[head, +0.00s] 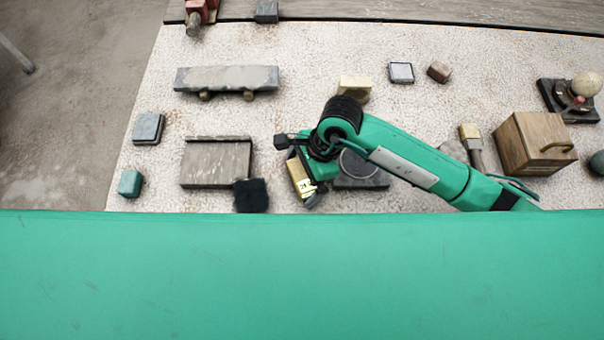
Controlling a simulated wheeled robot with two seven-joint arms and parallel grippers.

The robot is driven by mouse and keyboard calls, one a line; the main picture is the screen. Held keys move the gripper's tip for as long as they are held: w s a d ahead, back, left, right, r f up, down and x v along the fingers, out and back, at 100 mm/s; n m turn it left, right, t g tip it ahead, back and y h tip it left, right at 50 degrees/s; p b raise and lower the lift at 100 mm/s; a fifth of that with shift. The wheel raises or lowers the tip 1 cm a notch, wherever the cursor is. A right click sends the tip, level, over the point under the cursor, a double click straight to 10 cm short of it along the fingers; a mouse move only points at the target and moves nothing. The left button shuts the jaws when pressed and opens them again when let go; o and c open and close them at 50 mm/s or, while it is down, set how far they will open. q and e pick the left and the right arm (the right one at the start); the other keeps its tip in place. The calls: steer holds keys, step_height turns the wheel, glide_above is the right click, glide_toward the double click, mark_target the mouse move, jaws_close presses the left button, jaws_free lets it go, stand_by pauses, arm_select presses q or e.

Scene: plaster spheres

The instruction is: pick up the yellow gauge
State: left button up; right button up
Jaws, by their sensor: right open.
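A yellow gauge-like piece (299,173) with a pale, marked end lies left of centre, right beside my right gripper. It is small and partly covered, so I cannot tell its exact type. My right gripper (296,168) is open, with its dark fingers on either side of this piece. I cannot tell whether they touch it. The wrist hides part of the area to its right. A second yellowish block (354,86) stands farther back, beyond my right arm. My left gripper is not in view.
A wooden box with a handle (528,148) and a brush (470,138) are at right. A brown plate (215,163) and a black block (251,195) are left of the gripper. A dark round-topped piece (372,181) is partly under my arm.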

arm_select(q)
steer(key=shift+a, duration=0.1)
arm_select(e)
steer(key=c, duration=1.1)
step_height(320, 180, up, 13)
steer(key=b, duration=0.2)
step_height(320, 180, up, 6)
steer(key=r+b, duration=0.1)
glide_above(301, 173)
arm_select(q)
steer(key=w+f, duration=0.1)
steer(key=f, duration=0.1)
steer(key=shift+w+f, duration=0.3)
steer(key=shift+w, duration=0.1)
arm_select(e)
steer(key=shift+s+d, duration=0.1)
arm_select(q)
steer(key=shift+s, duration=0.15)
arm_select(e)
steer(key=o, duration=0.4)
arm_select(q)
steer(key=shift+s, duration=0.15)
arm_select(e)
steer(key=shift+c, duration=0.6)
